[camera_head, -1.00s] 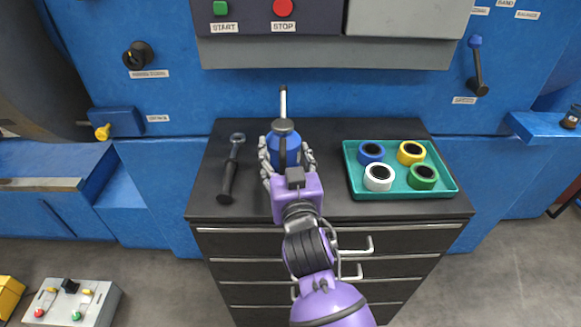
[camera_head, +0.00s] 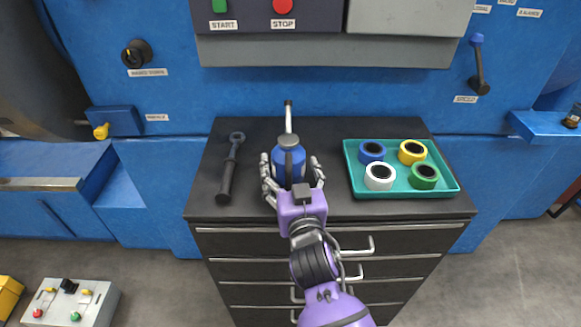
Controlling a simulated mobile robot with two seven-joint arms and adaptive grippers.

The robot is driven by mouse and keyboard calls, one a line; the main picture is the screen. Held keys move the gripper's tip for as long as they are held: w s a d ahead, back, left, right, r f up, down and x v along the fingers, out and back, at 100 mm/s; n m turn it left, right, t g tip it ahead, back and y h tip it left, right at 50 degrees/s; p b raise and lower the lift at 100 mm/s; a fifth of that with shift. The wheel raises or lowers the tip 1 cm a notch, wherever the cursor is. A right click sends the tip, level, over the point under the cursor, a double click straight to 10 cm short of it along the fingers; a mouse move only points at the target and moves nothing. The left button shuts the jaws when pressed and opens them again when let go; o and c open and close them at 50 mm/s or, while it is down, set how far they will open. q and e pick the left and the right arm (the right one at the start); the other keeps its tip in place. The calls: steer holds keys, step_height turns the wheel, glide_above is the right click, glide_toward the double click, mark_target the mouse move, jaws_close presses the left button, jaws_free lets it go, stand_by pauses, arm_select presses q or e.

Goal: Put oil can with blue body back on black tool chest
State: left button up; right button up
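My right gripper (camera_head: 291,167) is around the can from the front, with one finger on each side. Its fingers are spread and look slightly apart from the body, most clearly on the right. The can's base is hidden behind the gripper. My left gripper is not in view.
A dark wrench (camera_head: 229,168) lies left of the can. A teal tray (camera_head: 402,192) with blue, yellow, white and green tape rolls sits at right. The blue machine (camera_head: 160,190) rises behind the chest. A control box (camera_head: 70,303) stands at lower left.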

steer(key=shift+r, duration=0.15)
steer(key=s+d+b, duration=0.1)
steer(key=s+d, duration=0.1)
steer(key=s, duration=1)
steer(key=shift+w, duration=0.1)
